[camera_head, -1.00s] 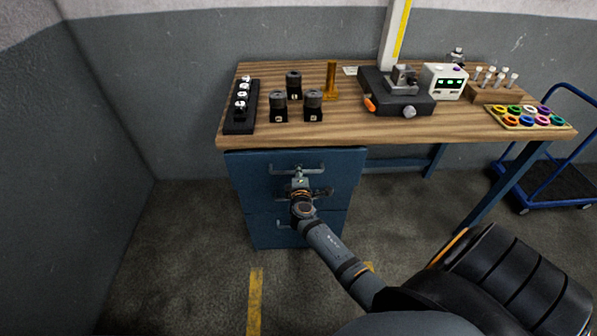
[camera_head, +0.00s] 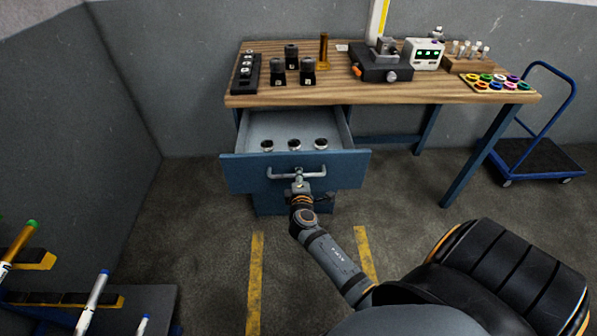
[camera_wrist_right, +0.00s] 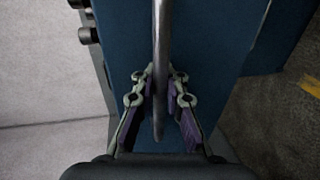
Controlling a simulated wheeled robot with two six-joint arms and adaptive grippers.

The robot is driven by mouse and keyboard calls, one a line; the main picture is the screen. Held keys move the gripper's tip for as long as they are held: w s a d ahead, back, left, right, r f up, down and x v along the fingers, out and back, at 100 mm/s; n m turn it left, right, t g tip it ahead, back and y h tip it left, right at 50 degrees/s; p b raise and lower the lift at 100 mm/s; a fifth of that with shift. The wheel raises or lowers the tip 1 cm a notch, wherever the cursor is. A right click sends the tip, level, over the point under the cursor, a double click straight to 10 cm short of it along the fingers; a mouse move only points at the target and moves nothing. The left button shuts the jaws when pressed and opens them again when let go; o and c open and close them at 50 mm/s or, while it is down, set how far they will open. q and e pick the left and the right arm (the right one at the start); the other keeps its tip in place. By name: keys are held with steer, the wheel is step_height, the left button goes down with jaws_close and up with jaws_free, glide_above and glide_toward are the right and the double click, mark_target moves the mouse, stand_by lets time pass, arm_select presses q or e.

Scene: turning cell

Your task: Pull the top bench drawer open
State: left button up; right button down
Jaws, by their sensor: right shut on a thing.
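The blue top bench drawer (camera_head: 240,172) stands pulled out from under the wooden bench (camera_head: 400,93), its inside showing. Its light grey bar handle (camera_head: 282,175) is on the front face. My right gripper (camera_head: 298,180) is shut on the handle at its middle. In the right wrist view the handle (camera_wrist_right: 161,60) runs between the two fingers of the gripper (camera_wrist_right: 159,110). Several small dark round parts with shiny tops, one of them at the middle (camera_head: 294,145), lie in a row in the drawer. My left gripper is not in view.
A lower drawer front (camera_head: 268,203) is below, mostly hidden. Tool holders (camera_head: 307,72), a vise (camera_head: 383,62) and a white gauge box (camera_head: 422,54) stand on the bench. A blue trolley (camera_head: 540,158) is at right. A rack with pens or tools (camera_head: 90,300) is at lower left.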

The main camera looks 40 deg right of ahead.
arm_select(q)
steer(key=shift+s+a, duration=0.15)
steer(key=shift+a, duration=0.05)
arm_select(e)
steer(key=shift+f+v, duration=0.2)
steer(key=shift+v, duration=1.25)
steer(key=c, duration=1.4)
jaws_free()
steer(key=shift+s, duration=0.1)
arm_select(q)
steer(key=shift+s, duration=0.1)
arm_select(e)
steer(key=v, duration=0.7)
steer(key=shift+s, duration=0.2)
steer(key=shift+a, duration=0.15)
